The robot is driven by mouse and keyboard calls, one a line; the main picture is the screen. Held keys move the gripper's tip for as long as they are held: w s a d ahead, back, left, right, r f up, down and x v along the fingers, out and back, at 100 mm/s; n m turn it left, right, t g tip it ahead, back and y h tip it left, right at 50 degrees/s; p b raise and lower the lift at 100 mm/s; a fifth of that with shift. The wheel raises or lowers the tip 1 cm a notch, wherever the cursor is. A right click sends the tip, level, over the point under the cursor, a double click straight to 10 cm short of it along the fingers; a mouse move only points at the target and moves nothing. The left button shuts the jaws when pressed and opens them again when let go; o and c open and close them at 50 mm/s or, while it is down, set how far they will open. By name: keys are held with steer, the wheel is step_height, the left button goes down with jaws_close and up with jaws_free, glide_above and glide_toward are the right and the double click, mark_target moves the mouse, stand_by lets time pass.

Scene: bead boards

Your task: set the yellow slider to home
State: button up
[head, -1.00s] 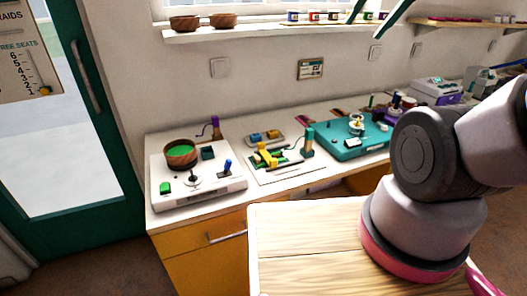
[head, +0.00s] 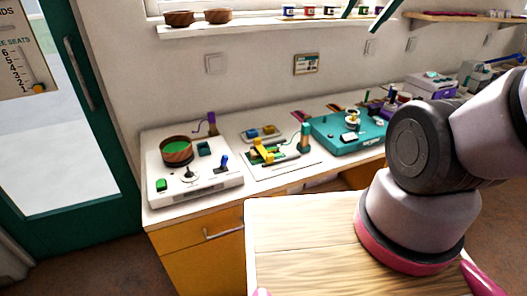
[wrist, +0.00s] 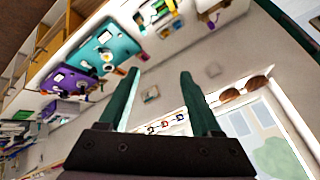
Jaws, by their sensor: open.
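A yellow piece (head: 263,151) sits on a small white board (head: 283,163) in the middle of the counter, with green parts and a dark rod beside it. Another small yellow-orange piece (head: 39,88) is on the numbered seats sign at the far left. I cannot tell from its looks which one is the slider, or where home is marked. My gripper (wrist: 160,75) is open and empty in the wrist view, its two teal fingers apart. The fingers also show at the top of the head view, high in front of the wall and well away from the boards.
A white panel (head: 205,188) with a wooden bowl (head: 176,150), a joystick and a blue lever stands on the left. A teal case (head: 340,138) stands to the right. A windowsill (head: 240,28) with bowls and jars runs above. My wooden top fills the foreground.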

stand_by(0.3)
steer(key=n+g+h, duration=0.2)
steer(key=n+g, duration=0.5)
steer(key=n, duration=0.1)
glide_above(270, 155)
step_height(270, 155, down, 35)
step_height(270, 155, down, 11)
steer(key=shift+f, duration=0.1)
jaws_close()
